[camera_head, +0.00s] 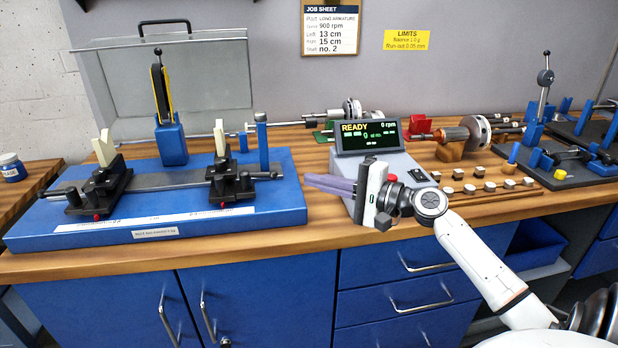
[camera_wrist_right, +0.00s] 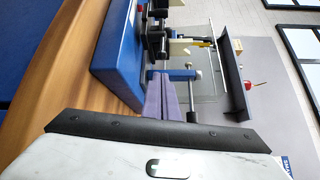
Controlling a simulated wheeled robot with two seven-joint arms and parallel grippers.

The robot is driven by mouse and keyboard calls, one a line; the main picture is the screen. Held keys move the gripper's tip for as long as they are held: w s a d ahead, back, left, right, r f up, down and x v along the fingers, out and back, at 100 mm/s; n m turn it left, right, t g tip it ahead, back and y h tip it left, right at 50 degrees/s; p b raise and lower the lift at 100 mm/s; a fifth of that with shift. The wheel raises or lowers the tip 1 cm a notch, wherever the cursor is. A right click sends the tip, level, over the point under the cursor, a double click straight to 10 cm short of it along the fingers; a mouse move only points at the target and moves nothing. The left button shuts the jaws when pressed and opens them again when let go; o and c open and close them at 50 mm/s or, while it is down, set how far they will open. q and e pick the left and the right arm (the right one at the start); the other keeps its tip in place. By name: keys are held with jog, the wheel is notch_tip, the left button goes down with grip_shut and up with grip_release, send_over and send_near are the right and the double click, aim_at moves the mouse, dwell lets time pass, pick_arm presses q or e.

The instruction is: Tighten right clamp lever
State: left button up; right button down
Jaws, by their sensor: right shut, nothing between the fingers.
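The right clamp lever (camera_head: 262,175) is a short dark rod with a metallic end. It sticks out to the right from the black right support (camera_head: 228,186) on the blue balancing base (camera_head: 292,200). My right gripper (camera_head: 309,182) comes in from the right with its purple fingers together and empty. Its tips are just right of the base and apart from the lever. In the right wrist view the closed fingers (camera_wrist_right: 160,90) point toward the base (camera_wrist_right: 108,58) and its black supports (camera_wrist_right: 155,35); the lever cannot be told apart clearly there. My left gripper is out of view.
A blue post (camera_head: 262,140) stands behind the lever. The display unit (camera_head: 368,138) reads READY, 0 rpm, beside my right gripper. A clear guard (camera_head: 215,80) stands behind the base. Several small weights (camera_head: 470,188) and a rotor (camera_head: 470,135) lie to the right.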

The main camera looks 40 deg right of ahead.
jog(key=p+x, duration=0.1)
jog(key=x, duration=0.7)
jog(key=shift+w, duration=0.15)
jog(key=shift+a, duration=0.15)
